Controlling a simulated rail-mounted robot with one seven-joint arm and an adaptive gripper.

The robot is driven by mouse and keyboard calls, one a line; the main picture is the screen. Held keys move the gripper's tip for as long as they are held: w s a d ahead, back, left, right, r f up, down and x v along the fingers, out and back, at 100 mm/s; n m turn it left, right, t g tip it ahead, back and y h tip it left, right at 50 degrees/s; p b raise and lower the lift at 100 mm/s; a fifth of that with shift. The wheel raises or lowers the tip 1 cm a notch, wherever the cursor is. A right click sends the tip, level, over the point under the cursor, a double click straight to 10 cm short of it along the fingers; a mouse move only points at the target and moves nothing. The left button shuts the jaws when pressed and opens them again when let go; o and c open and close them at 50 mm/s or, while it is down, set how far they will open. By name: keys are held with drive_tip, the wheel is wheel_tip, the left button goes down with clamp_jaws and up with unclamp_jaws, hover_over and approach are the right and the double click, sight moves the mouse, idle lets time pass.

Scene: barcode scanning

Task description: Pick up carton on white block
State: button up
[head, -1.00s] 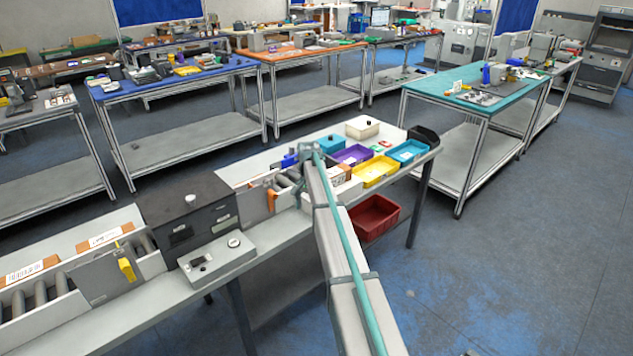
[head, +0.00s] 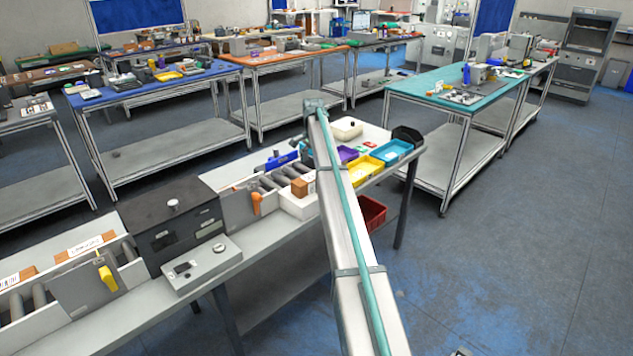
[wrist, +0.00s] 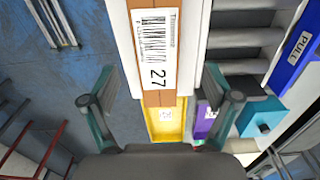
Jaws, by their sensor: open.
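The carton (head: 300,187) is a small brown box on top of the white block (head: 298,206), beside the rollers on the bench. In the wrist view the carton (wrist: 146,60) fills the upper middle, with a white barcode label reading 27. The white block (wrist: 197,40) shows along both sides of it. My gripper (wrist: 160,97) is open and empty, with one finger on each side of the carton's line in the picture. The gap in height between fingers and carton cannot be told. In the head view my arm covers the gripper.
Yellow (head: 362,170), blue (head: 391,152) and purple bins stand right of the block. A red bin (head: 372,213) sits lower. The roller conveyor (head: 270,185) and a dark scanner box (head: 170,225) lie left. A blue PULL part (wrist: 297,50) is at the wrist view's right.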

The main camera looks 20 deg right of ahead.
sight(315, 175)
drive_tip(key=shift+s+d+f+p, duration=0.1)
drive_tip(key=shift+f+p, duration=0.6)
drive_tip(key=shift+f, duration=1.35)
drive_tip(key=shift+d+f+p, duration=0.1)
drive_tip(key=shift+f+p, duration=0.6)
drive_tip(key=shift+f, duration=1.3)
drive_tip(key=c, duration=1.7)
